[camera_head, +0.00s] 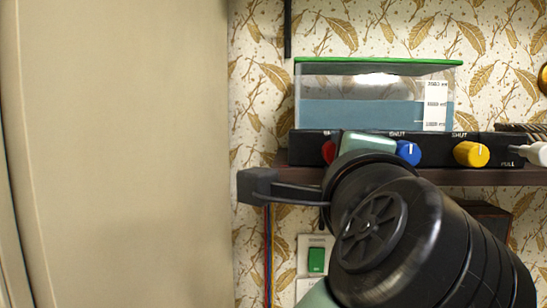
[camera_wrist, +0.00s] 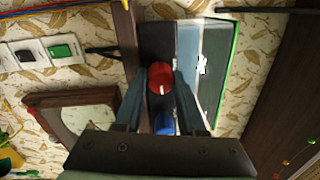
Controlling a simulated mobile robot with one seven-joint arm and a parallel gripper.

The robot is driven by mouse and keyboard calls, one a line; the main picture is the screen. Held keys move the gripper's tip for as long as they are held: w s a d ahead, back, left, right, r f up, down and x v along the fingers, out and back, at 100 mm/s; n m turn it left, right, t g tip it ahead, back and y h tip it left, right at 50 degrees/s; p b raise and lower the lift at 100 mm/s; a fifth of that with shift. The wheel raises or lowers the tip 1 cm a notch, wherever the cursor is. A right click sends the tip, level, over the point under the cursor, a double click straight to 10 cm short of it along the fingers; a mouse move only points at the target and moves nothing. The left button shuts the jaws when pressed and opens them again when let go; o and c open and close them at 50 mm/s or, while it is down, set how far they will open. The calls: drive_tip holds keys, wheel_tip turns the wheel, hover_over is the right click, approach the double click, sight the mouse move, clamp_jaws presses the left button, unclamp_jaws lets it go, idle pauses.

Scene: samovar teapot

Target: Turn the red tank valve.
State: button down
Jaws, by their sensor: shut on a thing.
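The red valve (camera_wrist: 160,77) is a round knob with a white mark, on the black panel. In the head view only its left edge (camera_head: 328,151) shows; my arm hides the rest. In the wrist view my gripper (camera_wrist: 159,80) has one finger on each side of the red knob and is shut on it. The tank (camera_head: 375,97) is clear with a green rim and holds blue water. It stands above the black panel and shows at the right in the wrist view (camera_wrist: 212,70).
A blue knob (camera_head: 408,153) and a yellow knob (camera_head: 471,154) sit to the right on the same panel (camera_head: 440,139), with a white PULL handle (camera_head: 537,154) beyond. A green switch (camera_head: 316,260) is on the wall below the shelf. A large beige surface (camera_head: 120,150) fills the left.

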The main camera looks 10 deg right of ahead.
drive_tip(key=shift+r, duration=0.1)
idle(0.3)
drive_tip(key=c, duration=0.5)
unclamp_jaws()
